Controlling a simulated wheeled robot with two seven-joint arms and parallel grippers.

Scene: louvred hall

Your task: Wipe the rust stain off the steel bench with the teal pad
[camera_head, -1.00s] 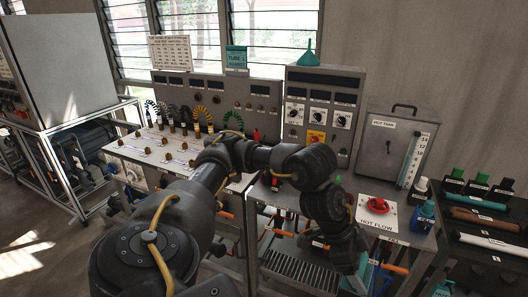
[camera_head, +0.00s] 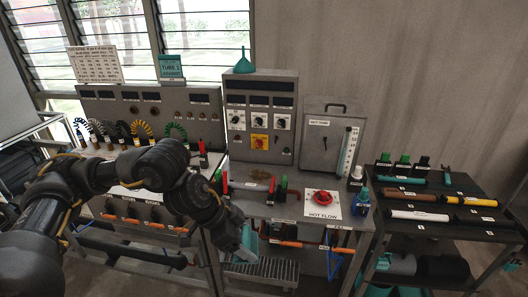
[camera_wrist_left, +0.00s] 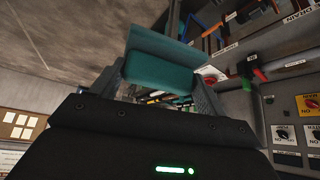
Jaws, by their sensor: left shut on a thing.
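The steel bench (camera_head: 254,207) stands in the middle of the head view. A brown rust stain (camera_head: 260,175) shows on its top, in front of the grey control panel and behind red and green levers. My left gripper (camera_head: 243,246) is in front of the bench's front edge, pointing down and apart from the stain. In the left wrist view the teal pad (camera_wrist_left: 158,72) sits between the two fingers, and the gripper is shut on it. My right gripper is not in view.
On the bench are a red valve knob (camera_head: 322,198) on a white plate, a blue bottle (camera_head: 361,202) and a grey hot tank (camera_head: 331,140). A dark rack (camera_head: 430,228) with coloured tubes stands at the right. Red and green levers (camera_head: 277,190) rise near the stain.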

